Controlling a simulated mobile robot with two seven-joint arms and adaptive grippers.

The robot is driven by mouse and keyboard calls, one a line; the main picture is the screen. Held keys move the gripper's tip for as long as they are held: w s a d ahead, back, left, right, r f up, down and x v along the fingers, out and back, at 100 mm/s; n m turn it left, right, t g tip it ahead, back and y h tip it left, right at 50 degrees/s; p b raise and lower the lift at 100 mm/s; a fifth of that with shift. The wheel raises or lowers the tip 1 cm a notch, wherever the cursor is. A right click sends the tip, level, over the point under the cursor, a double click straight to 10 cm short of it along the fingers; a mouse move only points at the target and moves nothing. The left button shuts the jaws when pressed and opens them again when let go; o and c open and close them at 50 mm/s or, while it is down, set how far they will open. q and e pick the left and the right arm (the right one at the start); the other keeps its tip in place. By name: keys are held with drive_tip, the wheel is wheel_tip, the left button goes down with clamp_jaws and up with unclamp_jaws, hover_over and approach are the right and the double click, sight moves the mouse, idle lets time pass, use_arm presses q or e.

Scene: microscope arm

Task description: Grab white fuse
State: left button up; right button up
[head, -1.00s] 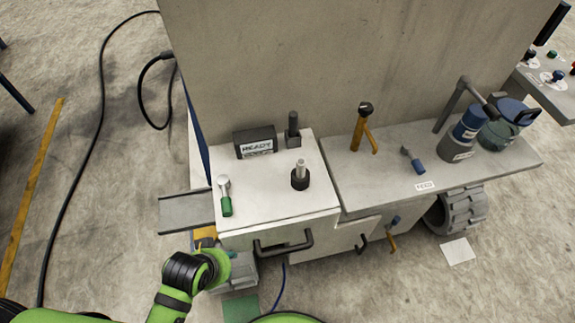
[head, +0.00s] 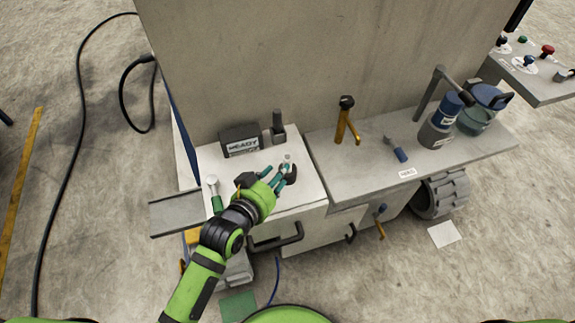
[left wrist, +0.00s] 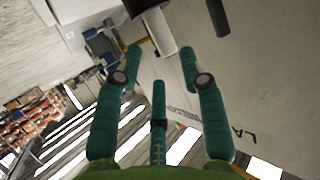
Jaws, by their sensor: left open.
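The white fuse (head: 288,160) is a small pale cylinder standing upright in a round black holder on the white cabinet top. In the left wrist view the fuse (left wrist: 152,33) appears inverted, with its black holder (left wrist: 143,4) at the top edge. My left gripper (head: 277,174) reaches in from the left with its teal fingers spread beside the fuse, partly covering the holder. In the left wrist view my left gripper (left wrist: 160,64) is open and empty, and the fuse lies just beyond the fingertips. My right gripper is not in view.
A black READY box (head: 240,138) and a dark post (head: 279,128) stand behind the fuse.

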use_arm(q)
drive_tip(key=shift+p+x, duration=0.55)
drive_tip(key=shift+x, duration=2.15)
drive_tip(key=shift+s, duration=0.1)
drive_tip(key=c, duration=0.8)
